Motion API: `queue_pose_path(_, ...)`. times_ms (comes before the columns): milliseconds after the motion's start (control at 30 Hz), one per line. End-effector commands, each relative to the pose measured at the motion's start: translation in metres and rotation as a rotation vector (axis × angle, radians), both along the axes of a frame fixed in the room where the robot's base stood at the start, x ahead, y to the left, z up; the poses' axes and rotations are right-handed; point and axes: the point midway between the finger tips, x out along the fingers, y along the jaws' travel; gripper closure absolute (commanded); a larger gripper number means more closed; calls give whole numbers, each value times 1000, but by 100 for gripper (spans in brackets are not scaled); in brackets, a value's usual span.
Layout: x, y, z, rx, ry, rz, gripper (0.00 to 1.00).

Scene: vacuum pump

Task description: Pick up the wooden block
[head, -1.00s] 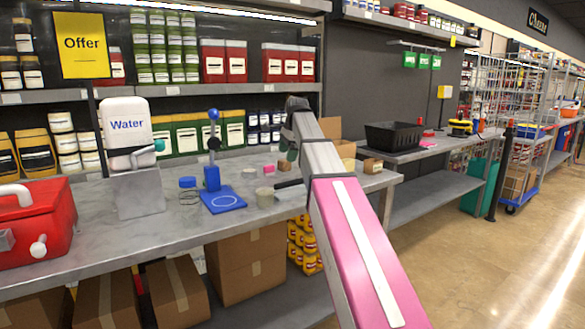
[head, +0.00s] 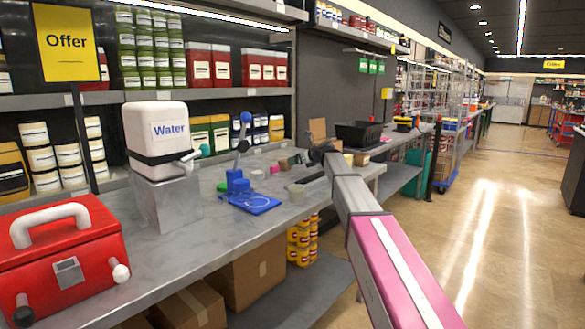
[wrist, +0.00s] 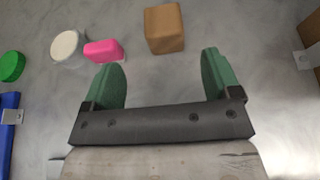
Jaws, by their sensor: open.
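The wooden block (wrist: 164,28) is a light brown cube on the grey worktop, at the top middle of the wrist view. In the head view a small brown block (head: 284,165) beside the pink block (head: 275,170) looks like the same one. My gripper (wrist: 162,68) is open and empty, its two green fingers apart. The gap in height cannot be told. In the head view my gripper (head: 318,153) is small and dark above the worktop, partly hidden by my arm.
In the wrist view a pink block (wrist: 104,50) lies just ahead of the left finger, with a white cylinder (wrist: 67,45) and green disc (wrist: 12,66) farther left. The blue stand (head: 240,185), water container (head: 157,138) and red toolbox (head: 65,255) stand on the worktop (head: 150,270).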

Motion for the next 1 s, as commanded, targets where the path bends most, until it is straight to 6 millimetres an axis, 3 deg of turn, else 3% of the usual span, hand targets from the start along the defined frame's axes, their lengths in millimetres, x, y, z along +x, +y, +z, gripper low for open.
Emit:
queue_pose_path(333,28,33,-17,-2,0,3,17)
queue_pose_path(1000,64,74,-38,-4,0,2,17)
